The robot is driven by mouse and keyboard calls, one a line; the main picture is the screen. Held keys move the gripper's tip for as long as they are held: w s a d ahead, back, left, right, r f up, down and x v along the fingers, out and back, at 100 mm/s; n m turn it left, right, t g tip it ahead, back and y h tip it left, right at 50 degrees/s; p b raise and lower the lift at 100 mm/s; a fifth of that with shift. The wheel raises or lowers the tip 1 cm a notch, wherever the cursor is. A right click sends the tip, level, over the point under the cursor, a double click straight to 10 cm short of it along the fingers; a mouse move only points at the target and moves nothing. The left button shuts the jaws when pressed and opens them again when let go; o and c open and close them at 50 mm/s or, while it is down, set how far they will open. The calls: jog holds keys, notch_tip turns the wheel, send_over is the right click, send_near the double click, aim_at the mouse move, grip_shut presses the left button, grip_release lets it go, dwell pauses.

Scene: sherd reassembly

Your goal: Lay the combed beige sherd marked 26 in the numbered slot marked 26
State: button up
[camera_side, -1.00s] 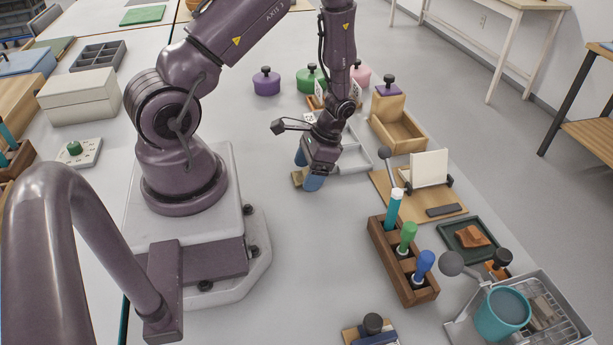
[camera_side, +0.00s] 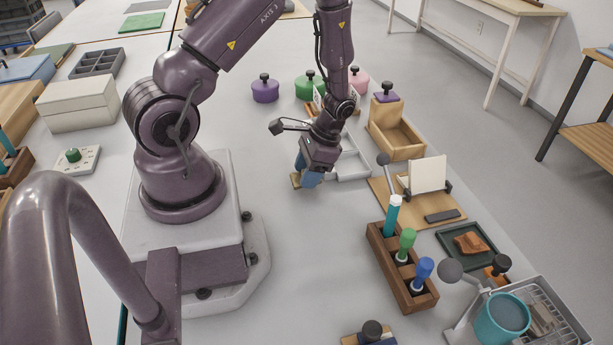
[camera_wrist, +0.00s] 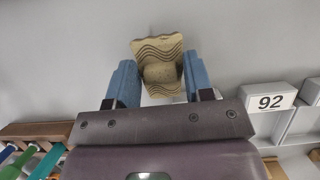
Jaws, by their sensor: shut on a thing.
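The combed beige sherd (camera_wrist: 159,62) is between the two blue fingers of my gripper (camera_wrist: 154,84) in the wrist view, with wavy combed lines on its face. In the side view my gripper (camera_side: 310,178) is low over the table, shut on the sherd (camera_side: 296,180), which shows as a small beige edge at the fingertips. No number can be read on the sherd. The grey slotted tray (camera_side: 352,165) is just right of and behind my gripper, partly hidden by my arm. A slot label reading 92 (camera_wrist: 270,101) shows in the wrist view; no label 26 is visible.
A wooden box (camera_side: 397,140) and a board with a white card (camera_side: 427,174) stand to the right. A wooden tool rack (camera_side: 402,270) is at front right. Purple (camera_side: 265,90) and green (camera_side: 309,86) lidded pots stand behind. The table in front of my gripper is clear.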

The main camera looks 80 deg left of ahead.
notch_tip(320, 180, up, 8)
jog(key=shift+s+d+r+n, duration=0.1)
jog(key=shift+s+r+n, duration=0.05)
jog(key=shift+r+n, duration=0.2)
jog(key=w+d+r, duration=0.4)
jog(key=w+d, duration=0.2)
jog(key=d, duration=0.1)
jog(key=w+d+r, duration=0.4)
jog(key=w+d, duration=0.3)
jog(key=d, duration=0.1)
jog(key=s+a+f, duration=0.3)
jog(key=s+a, duration=0.1)
jog(key=a, duration=0.1)
jog(key=s+a+f, duration=0.3)
jog(key=s+a, duration=0.2)
jog(key=s+a+f, duration=0.3)
jog(key=s+a, duration=0.1)
jog(key=a, duration=0.1)
jog(key=shift+s+f, duration=0.15)
jog(key=shift+f, duration=0.05)
jog(key=f, duration=0.4)
jog(key=shift+w+a+f, duration=0.1)
jog(key=shift+w+f, duration=0.1)
jog(key=shift+f, duration=2.1)
